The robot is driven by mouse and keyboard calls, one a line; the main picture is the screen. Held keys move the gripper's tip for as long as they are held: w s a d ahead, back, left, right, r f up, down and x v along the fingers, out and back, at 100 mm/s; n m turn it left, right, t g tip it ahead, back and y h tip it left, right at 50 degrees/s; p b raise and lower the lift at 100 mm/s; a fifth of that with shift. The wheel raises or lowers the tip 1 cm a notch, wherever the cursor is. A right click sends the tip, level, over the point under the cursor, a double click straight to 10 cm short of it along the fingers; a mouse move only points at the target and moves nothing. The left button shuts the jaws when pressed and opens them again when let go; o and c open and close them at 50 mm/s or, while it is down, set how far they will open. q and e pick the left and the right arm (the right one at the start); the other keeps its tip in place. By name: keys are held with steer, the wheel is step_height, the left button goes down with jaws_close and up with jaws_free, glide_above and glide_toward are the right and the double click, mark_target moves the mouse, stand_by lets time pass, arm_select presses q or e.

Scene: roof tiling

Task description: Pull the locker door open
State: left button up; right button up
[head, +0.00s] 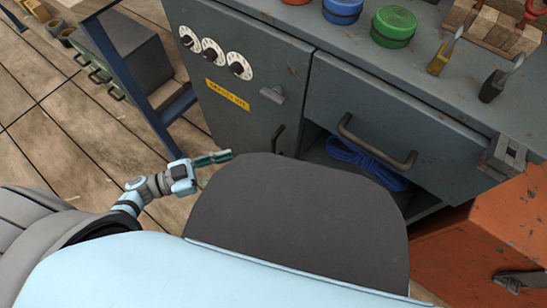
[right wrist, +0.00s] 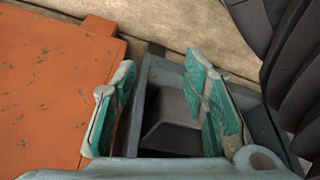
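The blue-grey locker door (head: 225,100) has three white dials (head: 213,52), a yellow label (head: 227,94) and a small grey latch (head: 273,95). It looks shut in the head view. A dark handle (head: 278,138) shows low on its right side, partly hidden by my own body. My left gripper (head: 220,157) has teal fingers lying close together, just left of the door's lower part, apart from the handle; its opening is unclear. My right gripper (right wrist: 158,68) is open and empty in the right wrist view, with a grey open-topped frame behind its fingers. It is hidden in the head view.
Right of the door is a drawer front with a bar handle (head: 375,145), above an open space with blue rope (head: 365,160). An orange cabinet (head: 490,235) is at right. A blue-legged bench (head: 140,85) stands left.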

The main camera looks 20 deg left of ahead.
mark_target(273, 149)
arm_select(q)
steer(key=b+x, duration=0.2)
steer(key=x, duration=1.1)
steer(key=shift+w+d+r, duration=0.1)
steer(key=shift+w+r, duration=0.1)
steer(key=shift+w, duration=0.05)
arm_select(e)
steer(key=r, duration=0.3)
steer(key=w+r, duration=0.1)
steer(key=shift+a+r, duration=0.3)
steer(key=shift+r, duration=0.1)
arm_select(q)
jaws_close()
